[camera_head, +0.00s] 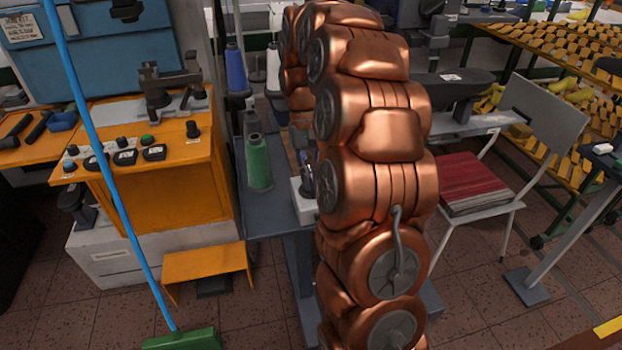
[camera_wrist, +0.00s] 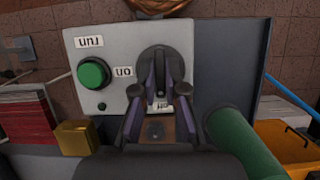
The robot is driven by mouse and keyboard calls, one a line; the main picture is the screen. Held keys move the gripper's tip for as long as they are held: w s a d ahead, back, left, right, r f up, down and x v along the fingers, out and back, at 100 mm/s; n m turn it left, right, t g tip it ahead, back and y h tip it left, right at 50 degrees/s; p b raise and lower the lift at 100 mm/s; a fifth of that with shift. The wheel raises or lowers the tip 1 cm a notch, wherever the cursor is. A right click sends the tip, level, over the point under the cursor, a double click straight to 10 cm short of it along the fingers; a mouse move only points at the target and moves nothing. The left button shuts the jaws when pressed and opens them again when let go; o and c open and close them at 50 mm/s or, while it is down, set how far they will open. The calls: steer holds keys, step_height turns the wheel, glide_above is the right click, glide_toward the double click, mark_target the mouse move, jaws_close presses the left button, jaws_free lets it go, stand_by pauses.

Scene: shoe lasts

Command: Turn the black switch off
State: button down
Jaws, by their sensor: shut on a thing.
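The black switch (camera_wrist: 153,60) is a dark knob on a light grey panel (camera_wrist: 115,55) in the wrist view. My gripper (camera_wrist: 160,82) is shut on it, with a purple-grey finger on each side. The labels on the panel appear upside down, and one small label shows between the fingers. Which label the switch points to is hard to tell. In the head view, my copper arm covers most of this spot. Only an edge of the light grey box (camera_head: 304,203) shows there, and the switch is hidden.
A green button (camera_wrist: 93,73) sits left of the switch in the wrist view. A brass-coloured block (camera_wrist: 76,138) and a green spool (camera_wrist: 245,147) stand close to my gripper. In the head view, a green spool (camera_head: 258,163) stands on the table left of my arm.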

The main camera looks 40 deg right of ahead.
stand_by(0.3)
steer(key=c, duration=1.2)
jaws_free()
